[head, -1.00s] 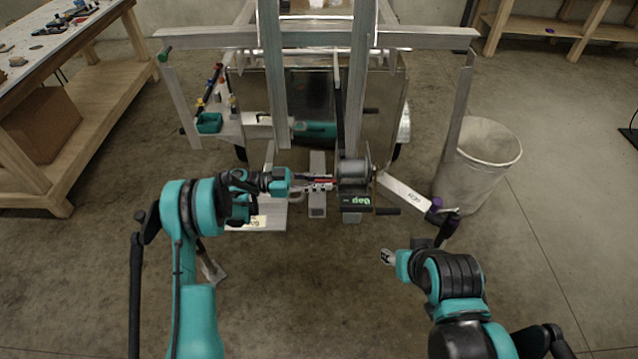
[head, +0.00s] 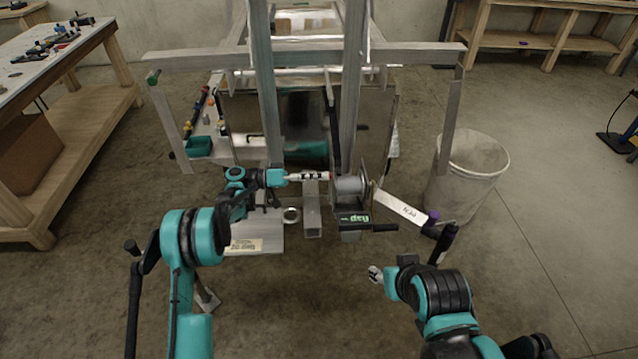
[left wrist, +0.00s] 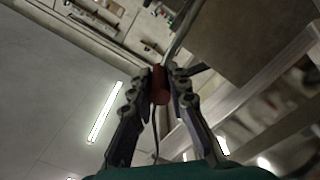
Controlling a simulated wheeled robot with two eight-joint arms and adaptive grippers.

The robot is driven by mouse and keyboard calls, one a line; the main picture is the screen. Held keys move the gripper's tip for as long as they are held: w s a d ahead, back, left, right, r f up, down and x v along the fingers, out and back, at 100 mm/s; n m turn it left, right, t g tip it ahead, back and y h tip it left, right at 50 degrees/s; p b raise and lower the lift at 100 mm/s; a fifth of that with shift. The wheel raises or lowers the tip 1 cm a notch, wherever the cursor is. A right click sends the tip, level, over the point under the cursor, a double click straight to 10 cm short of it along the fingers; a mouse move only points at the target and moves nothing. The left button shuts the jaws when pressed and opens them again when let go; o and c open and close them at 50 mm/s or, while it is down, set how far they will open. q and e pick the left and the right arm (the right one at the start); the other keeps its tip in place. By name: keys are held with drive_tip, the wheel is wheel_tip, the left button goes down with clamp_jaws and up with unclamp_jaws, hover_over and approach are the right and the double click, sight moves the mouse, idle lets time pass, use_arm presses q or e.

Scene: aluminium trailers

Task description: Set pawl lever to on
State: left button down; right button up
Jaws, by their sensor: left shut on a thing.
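The rest of the lever and the pawl are hidden or too small to make out. My right gripper (head: 376,274) hangs apart, in front and to the right of the winch.
A black crank handle (head: 386,227) sticks out right of the winch base. A grey bin (head: 468,175) stands on the right. Upright aluminium posts (head: 355,80) rise behind the winch. A wooden workbench (head: 75,125) is at the left.

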use_arm(q)
drive_tip(key=shift+w+n, duration=0.3)
drive_tip(key=shift+n, duration=0.1)
drive_tip(key=shift+w+f, duration=0.2)
drive_tip(key=shift+w, duration=0.45)
drive_tip(key=c, duration=1.4)
unclamp_jaws()
drive_tip(key=shift+c, duration=0.2)
drive_tip(key=shift+a, duration=0.1)
drive_tip(key=a, duration=1.1)
drive_tip(key=shift+a, duration=0.4)
